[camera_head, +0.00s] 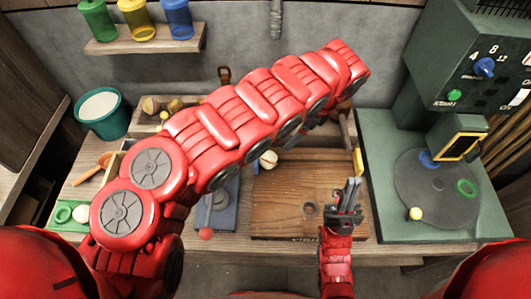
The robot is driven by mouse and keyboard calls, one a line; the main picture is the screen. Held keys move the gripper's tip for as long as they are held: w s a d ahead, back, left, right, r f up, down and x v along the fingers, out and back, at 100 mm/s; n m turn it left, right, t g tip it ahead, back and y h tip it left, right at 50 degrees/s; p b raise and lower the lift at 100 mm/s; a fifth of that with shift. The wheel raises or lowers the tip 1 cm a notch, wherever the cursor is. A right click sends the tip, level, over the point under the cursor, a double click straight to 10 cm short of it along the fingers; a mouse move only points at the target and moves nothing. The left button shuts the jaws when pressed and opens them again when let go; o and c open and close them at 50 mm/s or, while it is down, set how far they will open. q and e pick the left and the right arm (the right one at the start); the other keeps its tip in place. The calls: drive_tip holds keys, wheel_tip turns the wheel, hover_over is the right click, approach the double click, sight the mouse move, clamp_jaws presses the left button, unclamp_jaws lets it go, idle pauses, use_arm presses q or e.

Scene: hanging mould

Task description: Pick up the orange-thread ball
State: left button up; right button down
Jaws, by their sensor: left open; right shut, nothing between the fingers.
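A pale ball with an orange-brown line (268,159) sits at the back left of the wooden board, just below my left forearm. It looks like the orange-thread ball, but the thread is too small to be sure. My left arm stretches from the left across the middle of the view. Its gripper (300,137) is mostly hidden under the arm; only dark parts show, to the right of the ball and apart from it. My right gripper (347,196) is shut and empty above the right part of the board, below and right of the ball.
The wooden board (285,205) lies mid-bench. A blue plate with a red-knobbed lever (206,233) is to its left. A teal bucket (103,113) and a pale ball (80,213) are left. My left arm covers the back.

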sight(273, 156)
use_arm(q)
drive_tip(key=b+x, duration=0.3)
drive_tip(key=x, duration=0.9)
drive_tip(key=shift+s+d+f+b, duration=0.1)
drive_tip(key=shift+d+b, duration=0.05)
drive_tip(key=shift+b, duration=0.2)
drive_tip(key=b+x, duration=0.2)
drive_tip(key=x, duration=0.2)
drive_tip(key=shift+s+f, duration=0.15)
drive_tip(key=shift+f, duration=0.2)
drive_tip(key=shift+r, duration=0.1)
drive_tip(key=c, duration=1.3)
drive_tip(key=shift+c, duration=0.2)
